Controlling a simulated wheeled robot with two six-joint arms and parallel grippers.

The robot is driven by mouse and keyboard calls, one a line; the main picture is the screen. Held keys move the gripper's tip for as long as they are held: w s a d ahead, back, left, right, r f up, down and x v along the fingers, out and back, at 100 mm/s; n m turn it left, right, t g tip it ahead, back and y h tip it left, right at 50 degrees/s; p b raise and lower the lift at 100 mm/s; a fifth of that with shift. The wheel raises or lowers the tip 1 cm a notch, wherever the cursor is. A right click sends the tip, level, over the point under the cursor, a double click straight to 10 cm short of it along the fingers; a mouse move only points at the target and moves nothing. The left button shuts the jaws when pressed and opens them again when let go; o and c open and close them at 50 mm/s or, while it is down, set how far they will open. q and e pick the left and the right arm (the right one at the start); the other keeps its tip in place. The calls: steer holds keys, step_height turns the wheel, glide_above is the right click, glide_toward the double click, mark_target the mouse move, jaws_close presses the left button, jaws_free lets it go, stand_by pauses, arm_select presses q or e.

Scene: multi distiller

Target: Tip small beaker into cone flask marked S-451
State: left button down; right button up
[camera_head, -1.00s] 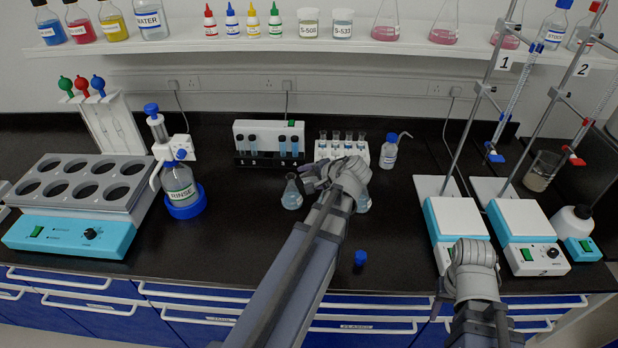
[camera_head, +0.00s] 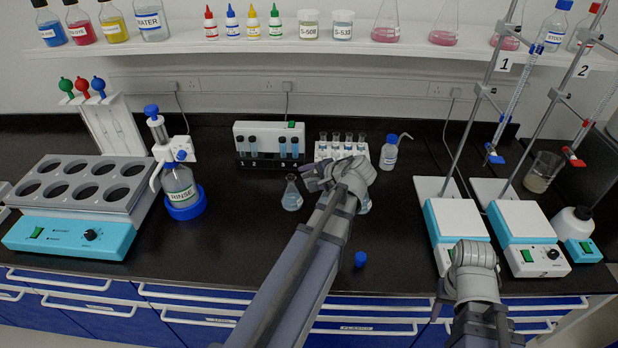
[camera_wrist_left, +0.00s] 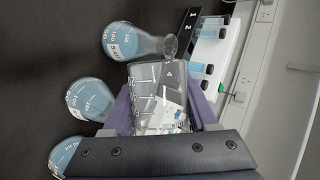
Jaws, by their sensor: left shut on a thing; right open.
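My left gripper (camera_wrist_left: 160,92) is shut on a clear small beaker (camera_wrist_left: 158,110) with white markings; what is in it cannot be told. The beaker is next to the mouth of a cone flask (camera_wrist_left: 124,41) of blue liquid in the left wrist view. Its label is too small to read surely. Two more blue-filled flasks, one in the middle (camera_wrist_left: 88,98) and one lower (camera_wrist_left: 66,157), stand beside it. In the head view, one flask (camera_head: 291,196) stands left of my left wrist; another is mostly hidden behind it. My right gripper (camera_head: 471,298) is open and empty, low at the right.
A white tube rack (camera_head: 341,151) and a dark tube block (camera_head: 266,160) stand behind the flasks. A blue cap (camera_head: 360,259) lies at the front. The centre-left bench is clear.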

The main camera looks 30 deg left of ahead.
arm_select(q)
steer(key=shift+r+m+g, duration=0.25)
steer(key=shift+m+g, duration=0.15)
stand_by(1.3)
steer(key=shift+r+y, duration=0.15)
steer(key=shift+y, duration=0.35)
steer(key=shift+s+h, duration=0.1)
steer(key=shift+h, duration=0.2)
steer(key=shift+f+n+t+h, duration=0.5)
steer(key=shift+f+n+t, duration=0.1)
steer(key=shift+f+t, duration=0.1)
steer(key=shift+r, duration=0.1)
